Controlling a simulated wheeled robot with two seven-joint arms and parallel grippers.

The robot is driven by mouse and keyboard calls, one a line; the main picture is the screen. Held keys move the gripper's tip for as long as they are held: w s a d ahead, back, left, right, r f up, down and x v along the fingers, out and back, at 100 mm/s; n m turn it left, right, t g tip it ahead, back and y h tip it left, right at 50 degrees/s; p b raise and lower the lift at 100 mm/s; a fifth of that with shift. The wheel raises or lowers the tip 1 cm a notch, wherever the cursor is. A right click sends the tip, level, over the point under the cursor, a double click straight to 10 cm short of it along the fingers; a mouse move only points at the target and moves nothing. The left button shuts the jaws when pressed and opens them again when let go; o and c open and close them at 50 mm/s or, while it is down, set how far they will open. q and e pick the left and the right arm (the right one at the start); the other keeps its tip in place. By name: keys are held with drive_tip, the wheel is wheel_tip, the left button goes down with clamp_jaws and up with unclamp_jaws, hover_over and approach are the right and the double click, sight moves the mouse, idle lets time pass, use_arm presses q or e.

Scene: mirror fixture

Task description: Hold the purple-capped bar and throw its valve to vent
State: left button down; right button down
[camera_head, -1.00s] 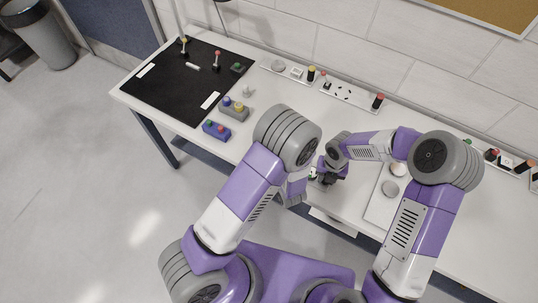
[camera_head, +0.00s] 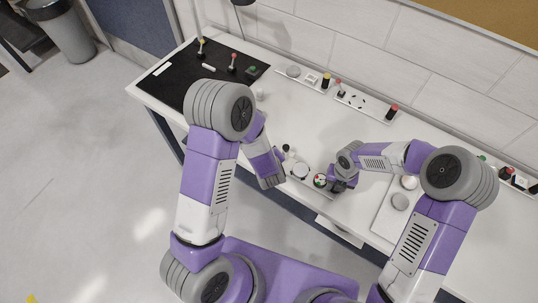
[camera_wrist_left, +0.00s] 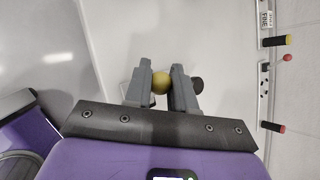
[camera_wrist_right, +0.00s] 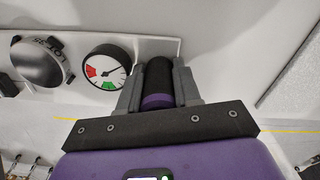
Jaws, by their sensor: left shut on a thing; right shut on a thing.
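In the right wrist view, my right gripper (camera_wrist_right: 158,80) is shut on a black bar (camera_wrist_right: 158,70) with a purple band (camera_wrist_right: 155,102), beside a red-and-green dial gauge (camera_wrist_right: 108,72). A round grey part with lettering (camera_wrist_right: 40,62) is left of the gauge. In the head view, this gripper (camera_head: 338,183) is at the right end of that fixture. In the left wrist view, my left gripper (camera_wrist_left: 161,82) is shut on a yellow ball knob (camera_wrist_left: 160,83). A dark knob (camera_wrist_left: 197,83) is just beyond its right finger. In the head view, my left arm hides most of this gripper.
A black mat (camera_head: 170,80) with upright levers lies at the back left. Panels with coloured handles (camera_head: 365,104) run along the wall. A pale plate with round parts (camera_head: 384,220) is right of my right gripper. The table's middle back is clear.

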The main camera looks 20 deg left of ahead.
idle(0.3)
use_arm(q)
drive_tip(key=c, duration=1)
unclamp_jaws()
drive_tip(key=shift+r, duration=0.1)
drive_tip(key=v, duration=0.7)
drive_tip(key=shift+s+r, duration=0.1)
drive_tip(key=shift+s, duration=0.1)
